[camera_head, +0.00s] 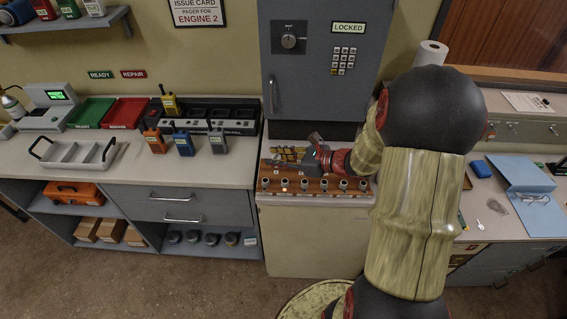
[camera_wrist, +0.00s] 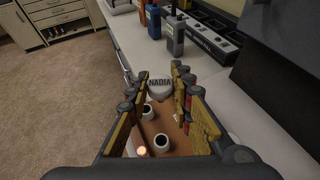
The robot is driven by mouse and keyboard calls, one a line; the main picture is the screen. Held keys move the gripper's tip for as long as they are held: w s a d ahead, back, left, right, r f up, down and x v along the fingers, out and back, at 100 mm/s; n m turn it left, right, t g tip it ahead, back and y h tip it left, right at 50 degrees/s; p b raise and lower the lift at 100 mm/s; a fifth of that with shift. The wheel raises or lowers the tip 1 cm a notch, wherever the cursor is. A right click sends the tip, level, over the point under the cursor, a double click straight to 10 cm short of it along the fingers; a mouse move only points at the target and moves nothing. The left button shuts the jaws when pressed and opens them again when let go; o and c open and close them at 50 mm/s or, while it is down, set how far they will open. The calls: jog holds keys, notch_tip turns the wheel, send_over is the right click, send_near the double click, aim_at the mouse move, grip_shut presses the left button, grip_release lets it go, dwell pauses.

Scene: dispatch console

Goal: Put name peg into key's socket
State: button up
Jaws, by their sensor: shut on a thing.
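A grey name peg marked NADIA (camera_wrist: 159,86) sits between the fingertips of my gripper (camera_wrist: 160,78) in the wrist view. My gripper is shut on it. In the head view my gripper (camera_head: 288,154) is above the back left of a brown wooden socket board (camera_head: 313,194); the peg cannot be made out there. The board has a row of several round sockets along its front. An orange light glows by a left socket (camera_head: 284,184). In the wrist view, two white-rimmed sockets (camera_wrist: 162,143) and the orange light (camera_wrist: 141,151) show below the peg. I cannot make out a key in any socket.
A grey locked cabinet (camera_head: 318,65) rises behind the board. A blue folder (camera_head: 525,180) lies on the right counter.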

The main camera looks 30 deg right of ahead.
aim_at(285, 178)
jog(key=shift+s+d+f+b, duration=0.25)
jog(key=shift+s+f+b, duration=0.2)
jog(key=shift+f+b, duration=0.35)
jog(key=shift+s+d+f+b, duration=0.2)
jog(key=shift+s+f+b, duration=0.35)
jog(key=shift+f, duration=0.45)
jog(key=shift+s+d+f+b, duration=0.25)
jog(key=shift+s+f+b, duration=0.15)
jog(key=shift+f+b, duration=0.45)
jog(key=shift+f, duration=0.35)
jog(key=shift+f, duration=1.15)
dwell(1.2)
jog(key=o, duration=0.7)
jog(key=shift+o, duration=0.9)
jog(key=shift+r, duration=0.15)
jog(key=shift+s+r+p, duration=0.1)
jog(key=shift+r+p, duration=2.2)
jog(key=shift+r, duration=0.6)
